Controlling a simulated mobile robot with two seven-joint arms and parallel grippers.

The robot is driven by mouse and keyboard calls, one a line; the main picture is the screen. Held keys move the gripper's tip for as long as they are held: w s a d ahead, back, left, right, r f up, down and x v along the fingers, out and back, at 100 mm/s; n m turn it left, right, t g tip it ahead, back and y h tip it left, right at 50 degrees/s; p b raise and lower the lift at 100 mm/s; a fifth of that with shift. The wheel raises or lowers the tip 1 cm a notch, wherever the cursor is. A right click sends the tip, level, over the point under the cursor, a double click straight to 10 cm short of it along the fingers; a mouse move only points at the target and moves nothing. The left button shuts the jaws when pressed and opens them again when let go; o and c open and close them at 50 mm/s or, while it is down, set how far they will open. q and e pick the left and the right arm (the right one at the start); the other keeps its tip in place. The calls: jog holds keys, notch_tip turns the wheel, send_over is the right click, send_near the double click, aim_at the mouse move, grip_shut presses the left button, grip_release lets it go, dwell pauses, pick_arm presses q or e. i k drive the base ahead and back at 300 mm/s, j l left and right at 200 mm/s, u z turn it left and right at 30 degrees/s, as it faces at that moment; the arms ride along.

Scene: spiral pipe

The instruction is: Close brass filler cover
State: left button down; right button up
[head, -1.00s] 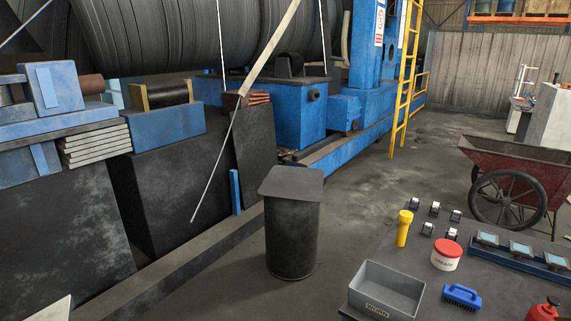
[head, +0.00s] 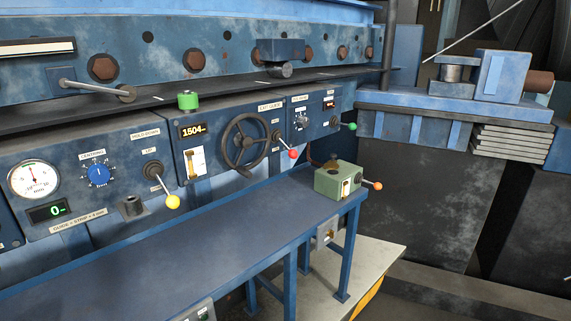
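A green box (head: 338,181) sits at the far right end of the blue bench. It has a small pale window on its front and a lever with an orange knob (head: 377,186) on its right side. A small dark brownish piece (head: 332,163) shows at the top of the box. It may be the brass filler cover, but it is too small to tell whether it is that or whether it stands open. Neither of my grippers is in view.
The blue bench (head: 180,265) is mostly bare on top. Behind it is a control panel with a handwheel (head: 245,142), a yellow-knobbed lever (head: 172,201), a red-knobbed lever (head: 292,153) and a gauge (head: 33,180). A pale platform (head: 378,258) lies below the bench's right end.

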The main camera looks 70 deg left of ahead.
aim_at(331, 164)
jog(key=u, duration=2.1)
jog(key=i+l+u, duration=0.15)
jog(key=u, duration=0.2)
jog(key=i+l+u, duration=0.1)
jog(key=u, duration=0.25)
jog(key=i+l+u, duration=0.1)
jog(key=l+u, duration=0.2)
jog(key=i+l+u, duration=0.2)
jog(key=l, duration=0.3)
jog(key=l+u, duration=0.25)
jog(key=l, duration=0.2)
jog(key=i+l, duration=0.1)
jog(key=l, duration=0.6)
jog(key=i+l+u, duration=0.15)
jog(key=l, duration=1.3)
jog(key=i+u, duration=0.05)
